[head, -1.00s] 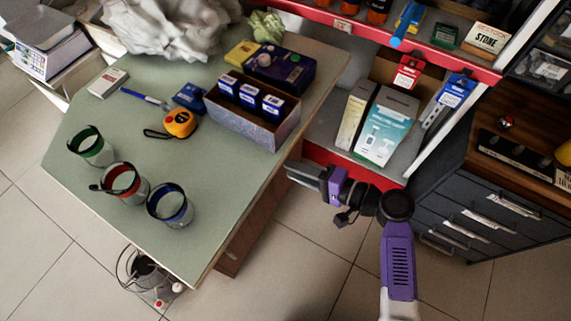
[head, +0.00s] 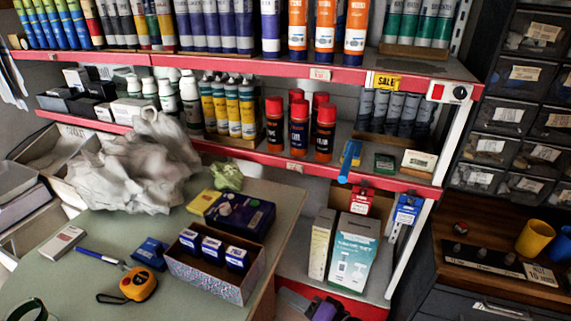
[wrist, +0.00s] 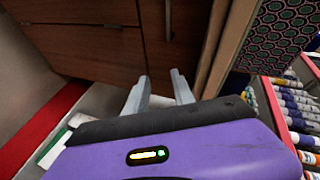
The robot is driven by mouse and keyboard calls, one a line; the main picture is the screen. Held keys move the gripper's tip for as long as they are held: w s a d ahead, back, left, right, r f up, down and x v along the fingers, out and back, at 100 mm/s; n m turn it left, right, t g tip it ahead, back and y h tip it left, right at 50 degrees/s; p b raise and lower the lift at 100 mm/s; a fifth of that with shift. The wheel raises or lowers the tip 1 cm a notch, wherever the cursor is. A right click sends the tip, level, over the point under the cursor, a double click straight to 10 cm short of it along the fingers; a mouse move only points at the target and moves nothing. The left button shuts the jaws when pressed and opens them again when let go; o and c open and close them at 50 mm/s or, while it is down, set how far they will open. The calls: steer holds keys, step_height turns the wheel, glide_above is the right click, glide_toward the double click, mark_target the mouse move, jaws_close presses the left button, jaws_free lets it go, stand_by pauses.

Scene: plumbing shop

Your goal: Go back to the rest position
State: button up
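My gripper (wrist: 160,88) shows in the wrist view with its two grey fingers apart and nothing between them. Beyond the fingers are brown wooden drawer fronts (wrist: 90,50). In the head view only part of my purple and black arm end (head: 318,306) shows at the bottom edge, right of the green table (head: 185,285) and below the shelf. The fingertips cannot be made out there.
On the table stand a patterned box (head: 212,280) with small blue boxes, an orange tape measure (head: 138,284) and a crumpled white bag (head: 125,175). Red-edged shelves (head: 320,172) hold bottles and cans. A dark drawer cabinet (head: 465,303) stands at the right.

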steer(key=s+d+r+t+h, duration=0.3)
steer(key=s+d+t+h, duration=0.45)
steer(key=s+d, duration=0.8)
steer(key=s+d+r+n+g+h, duration=0.1)
steer(key=s+r+n+h, duration=0.3)
steer(key=s, duration=0.7)
steer(key=s+d+r+n+g+y, duration=0.1)
steer(key=s+d+r, duration=0.1)
steer(key=s+r, duration=0.7)
step_height(320, 180, up, 10)
steer(key=s+p, duration=0.2)
steer(key=p, duration=1)
steer(key=shift+s+f+g, duration=0.1)
steer(key=shift+g, duration=0.15)
